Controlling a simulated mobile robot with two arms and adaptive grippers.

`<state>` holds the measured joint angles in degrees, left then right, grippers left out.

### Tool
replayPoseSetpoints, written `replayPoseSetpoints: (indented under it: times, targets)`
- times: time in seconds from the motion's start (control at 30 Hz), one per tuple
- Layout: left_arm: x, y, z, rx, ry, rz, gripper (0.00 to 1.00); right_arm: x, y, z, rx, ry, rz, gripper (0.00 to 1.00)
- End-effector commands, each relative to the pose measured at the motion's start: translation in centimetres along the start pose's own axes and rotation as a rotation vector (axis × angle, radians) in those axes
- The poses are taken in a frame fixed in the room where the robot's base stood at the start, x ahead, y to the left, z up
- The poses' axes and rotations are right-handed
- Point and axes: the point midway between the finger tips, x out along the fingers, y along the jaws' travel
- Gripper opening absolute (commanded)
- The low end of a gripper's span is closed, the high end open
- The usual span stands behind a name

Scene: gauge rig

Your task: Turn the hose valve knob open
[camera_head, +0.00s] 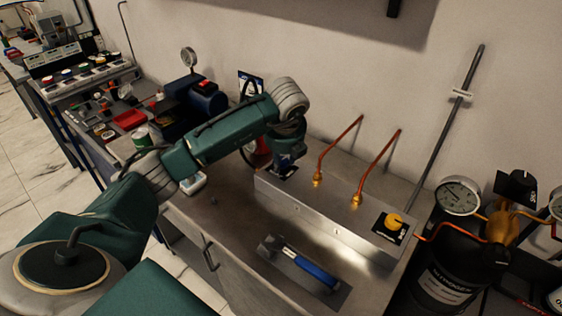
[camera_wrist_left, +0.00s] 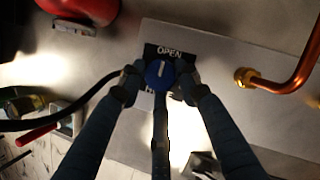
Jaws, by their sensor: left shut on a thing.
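The hose valve knob is a round blue knob (camera_wrist_left: 160,73) with a white line, on a black plate (camera_wrist_left: 152,52) marked OPEN above it. The line stands nearly upright in the left wrist view, toward the OPEN side. The lower lettering is mostly hidden by my fingers. My left gripper (camera_wrist_left: 160,80) is shut on the knob, its dark fingers touching it from both sides. In the head view my left gripper (camera_head: 285,158) reaches down to the left end of the metal box (camera_head: 315,207), largely covering the knob. My right gripper is in neither view.
A yellow knob (camera_head: 393,221) sits at the box's right end. Copper pipes (camera_head: 378,166) rise between the knobs. A blue-handled tool (camera_head: 310,268) lies on the bench in front. A black hose (camera_wrist_left: 62,117) runs close beside my left fingers. Gauges (camera_head: 458,196) stand at right.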

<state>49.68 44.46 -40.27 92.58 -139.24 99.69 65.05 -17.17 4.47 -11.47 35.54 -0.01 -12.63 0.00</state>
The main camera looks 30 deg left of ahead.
Motion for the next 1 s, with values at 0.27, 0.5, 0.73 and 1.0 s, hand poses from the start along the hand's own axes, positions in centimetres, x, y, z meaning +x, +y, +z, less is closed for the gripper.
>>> replayPoseSetpoints:
  times: [0.27,0.5,0.73,1.0]
  targets:
    - [-0.60,-0.35,0.90,-0.045,-0.021,-0.001,0.07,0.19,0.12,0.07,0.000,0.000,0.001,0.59]
    - [-0.63,-0.30,0.94,-0.047,-0.021,0.001,0.07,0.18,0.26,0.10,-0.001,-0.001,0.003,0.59]
    - [-0.59,-0.25,0.91,-0.046,-0.020,0.003,0.50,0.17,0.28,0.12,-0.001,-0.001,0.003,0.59]
    - [-0.51,-0.16,0.55,-0.042,-0.012,0.008,0.50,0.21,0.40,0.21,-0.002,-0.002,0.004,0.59]
